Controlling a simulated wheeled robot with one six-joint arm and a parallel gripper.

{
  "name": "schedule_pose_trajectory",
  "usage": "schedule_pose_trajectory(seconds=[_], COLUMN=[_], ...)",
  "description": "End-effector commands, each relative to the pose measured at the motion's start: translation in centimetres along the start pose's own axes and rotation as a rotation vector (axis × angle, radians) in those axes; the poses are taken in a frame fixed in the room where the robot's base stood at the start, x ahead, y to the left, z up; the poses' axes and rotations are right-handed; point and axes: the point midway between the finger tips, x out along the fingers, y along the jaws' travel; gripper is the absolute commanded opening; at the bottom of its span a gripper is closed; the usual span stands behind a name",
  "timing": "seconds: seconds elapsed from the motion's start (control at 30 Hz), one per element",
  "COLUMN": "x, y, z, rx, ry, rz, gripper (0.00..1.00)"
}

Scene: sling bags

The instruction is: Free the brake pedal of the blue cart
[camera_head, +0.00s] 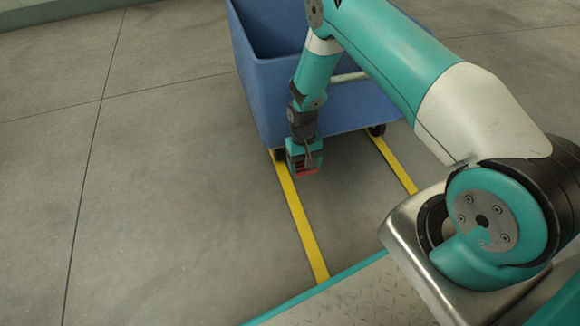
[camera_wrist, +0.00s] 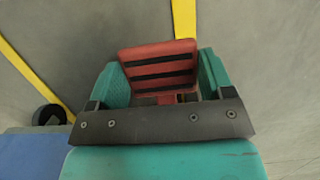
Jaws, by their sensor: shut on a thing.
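The blue cart (camera_head: 262,95) stands at the top middle of the head view, its lower edge close to the floor. A red brake pedal (camera_wrist: 158,62) with black ribs shows in the wrist view, between the teal fingers of my gripper (camera_wrist: 160,84). In the head view my gripper (camera_head: 304,160) is low by the cart's near left corner, and a bit of the red pedal (camera_head: 307,172) shows beneath it. The gripper is shut on the pedal. The pedal's mount is mostly hidden behind my gripper.
Two yellow floor lines (camera_head: 303,225) run from the cart toward me. A dark caster wheel (camera_head: 376,130) shows under the cart's right side, and a wheel (camera_wrist: 48,114) shows at the left in the wrist view. The concrete floor to the left (camera_head: 170,180) is clear.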

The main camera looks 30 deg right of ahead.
Motion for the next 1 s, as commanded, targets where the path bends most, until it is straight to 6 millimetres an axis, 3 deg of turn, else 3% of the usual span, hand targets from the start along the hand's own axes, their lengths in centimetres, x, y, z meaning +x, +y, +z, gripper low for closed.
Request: schedule_pose_trajectory(seconds=[0.3,0.73,0.77,0.8,0.87,1.0], x=[-2.4,-2.8,-2.8,-2.8,-2.7,-2.6], y=[0.9,0.8,0.8,0.8,0.8,0.8], z=[-0.1,-0.5,-0.5,-0.5,-0.5,-0.3], rx=[0.012,0.012,0.012,0.012,0.012,0.011], ry=[-0.012,-0.003,-0.002,-0.002,-0.005,-0.009], rz=[-0.005,-0.003,-0.003,-0.003,-0.003,-0.003], gripper=[0.32,0.32,0.77,0.86,0.99,1.0])
